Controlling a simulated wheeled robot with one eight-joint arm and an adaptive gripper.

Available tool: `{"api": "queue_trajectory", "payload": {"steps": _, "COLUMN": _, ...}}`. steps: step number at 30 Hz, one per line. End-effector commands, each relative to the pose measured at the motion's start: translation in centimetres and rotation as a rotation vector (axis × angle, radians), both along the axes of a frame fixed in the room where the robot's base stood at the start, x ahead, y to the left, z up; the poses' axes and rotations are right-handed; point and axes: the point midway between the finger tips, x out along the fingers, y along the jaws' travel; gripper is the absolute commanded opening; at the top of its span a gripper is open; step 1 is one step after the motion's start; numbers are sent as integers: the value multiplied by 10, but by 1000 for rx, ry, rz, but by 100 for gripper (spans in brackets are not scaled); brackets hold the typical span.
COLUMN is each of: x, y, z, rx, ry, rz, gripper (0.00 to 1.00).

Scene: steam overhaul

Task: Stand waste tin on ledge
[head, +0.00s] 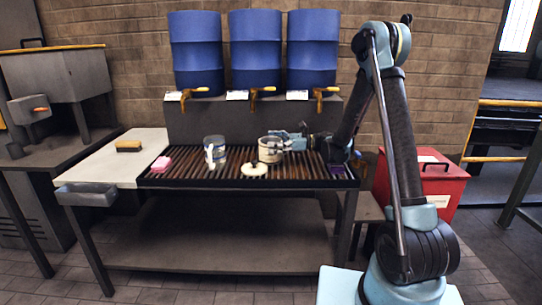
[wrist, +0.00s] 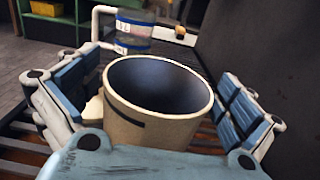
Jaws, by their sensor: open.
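A tan, open-topped tin (head: 270,150) stands upright on the slatted bench; in the wrist view the tin (wrist: 155,128) shows a dark, empty-looking inside and a dark mark on its side. My gripper (head: 287,142) is at this tin, coming from the right. In the wrist view my gripper (wrist: 160,105) is open, with one finger to each side of the tin; contact is unclear. A grey-blue tin (head: 214,150) with a white handle stands to the left; it also shows in the wrist view (wrist: 134,35). I cannot tell which is the waste tin, or which surface is the ledge.
A white knobbed lid (head: 254,169) lies on the slats (head: 190,178) in front of the tan tin. A pink block (head: 161,163) lies at left. A pale side board (head: 100,168) holds a yellow-brown brush (head: 129,145). Blue drums (head: 255,50) with taps overhang the back.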

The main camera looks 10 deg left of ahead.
Motion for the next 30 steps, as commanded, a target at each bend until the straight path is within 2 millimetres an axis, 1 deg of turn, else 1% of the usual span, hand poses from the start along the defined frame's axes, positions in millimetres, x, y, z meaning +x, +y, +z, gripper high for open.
{"api": "queue_trajectory", "payload": {"steps": 3, "x": 0, "y": 0, "z": 0, "rx": 0, "ry": 0, "rz": -1, "gripper": 100}}
{"api": "queue_trajectory", "payload": {"steps": 4, "x": 0, "y": -1, "z": 0, "rx": 0, "ry": 0, "rz": -1, "gripper": 95}}
{"api": "queue_trajectory", "payload": {"steps": 5, "x": 0, "y": -1, "z": 0, "rx": 0, "ry": 0, "rz": -1, "gripper": 89}}
{"api": "queue_trajectory", "payload": {"steps": 6, "x": 0, "y": -1, "z": 0, "rx": 0, "ry": 0, "rz": -1, "gripper": 80}}
{"api": "queue_trajectory", "payload": {"steps": 8, "x": 0, "y": -1, "z": 0, "rx": 0, "ry": 0, "rz": -1, "gripper": 66}}
{"api": "queue_trajectory", "payload": {"steps": 9, "x": 0, "y": -1, "z": 0, "rx": 0, "ry": 0, "rz": -1, "gripper": 57}}
{"api": "queue_trajectory", "payload": {"steps": 12, "x": 0, "y": -1, "z": 0, "rx": 0, "ry": 0, "rz": -1, "gripper": 37}}
{"api": "queue_trajectory", "payload": {"steps": 13, "x": 1, "y": -1, "z": 0, "rx": 0, "ry": 0, "rz": -1, "gripper": 37}}
{"api": "queue_trajectory", "payload": {"steps": 14, "x": 1, "y": -1, "z": 0, "rx": 0, "ry": 0, "rz": -1, "gripper": 30}}
{"api": "queue_trajectory", "payload": {"steps": 19, "x": 1, "y": -1, "z": 0, "rx": 0, "ry": 0, "rz": -1, "gripper": 30}}
{"api": "queue_trajectory", "payload": {"steps": 23, "x": 1, "y": -1, "z": 4, "rx": 0, "ry": 0, "rz": -1, "gripper": 30}}
{"api": "queue_trajectory", "payload": {"steps": 26, "x": 1, "y": -1, "z": 13, "rx": 0, "ry": 0, "rz": -1, "gripper": 30}}
{"api": "queue_trajectory", "payload": {"steps": 30, "x": 0, "y": -1, "z": 34, "rx": 0, "ry": 0, "rz": -1, "gripper": 30}}
